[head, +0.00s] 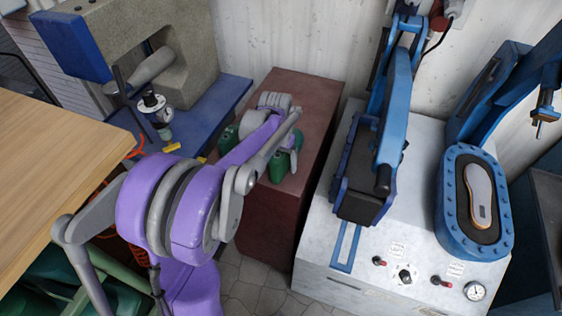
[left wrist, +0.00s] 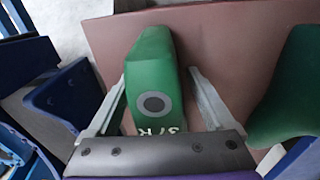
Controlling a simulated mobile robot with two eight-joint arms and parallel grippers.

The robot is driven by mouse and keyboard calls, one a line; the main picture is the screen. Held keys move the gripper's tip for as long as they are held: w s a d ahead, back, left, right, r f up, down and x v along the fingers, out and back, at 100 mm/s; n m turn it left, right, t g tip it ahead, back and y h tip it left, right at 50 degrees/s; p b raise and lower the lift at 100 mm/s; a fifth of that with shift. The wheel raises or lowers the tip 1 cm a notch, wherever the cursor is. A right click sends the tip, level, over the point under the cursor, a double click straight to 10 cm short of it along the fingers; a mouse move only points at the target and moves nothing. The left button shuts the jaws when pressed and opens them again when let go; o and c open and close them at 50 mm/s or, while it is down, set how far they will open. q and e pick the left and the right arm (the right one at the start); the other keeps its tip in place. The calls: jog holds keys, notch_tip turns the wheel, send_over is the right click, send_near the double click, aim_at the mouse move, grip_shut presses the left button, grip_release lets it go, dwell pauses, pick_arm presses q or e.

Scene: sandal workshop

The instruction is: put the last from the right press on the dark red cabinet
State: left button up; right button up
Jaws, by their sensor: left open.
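The dark red cabinet (head: 318,92) stands left of the presses; its top also shows in the left wrist view (left wrist: 235,40). A green last (left wrist: 152,70) with a grey disc and white lettering is on the cabinet top, between the spread fingers of my left gripper (left wrist: 158,80). The fingers show a gap to its sides. A second green last (left wrist: 288,95) is at the right of that view. In the head view my left arm partly hides the lasts. The right press (head: 449,220) is open, with a tan and grey sole-shaped piece (head: 480,195) in its oval bed. My right gripper is out of view.
The left blue press (head: 400,100) stands right of the cabinet on a pale control console (head: 330,262). A wooden table (head: 55,150) is at the left. Behind it are a concrete-coloured machine (head: 180,40) and a blue bench (head: 225,95). The cabinet's back top is clear.

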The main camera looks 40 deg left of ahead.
pick_arm(q)
jog(key=r, duration=1)
jog(key=shift+s+a+r+p, duration=0.2)
jog(key=shift+s+r+p, duration=0.1)
jog(key=shift+r+p, duration=0.1)
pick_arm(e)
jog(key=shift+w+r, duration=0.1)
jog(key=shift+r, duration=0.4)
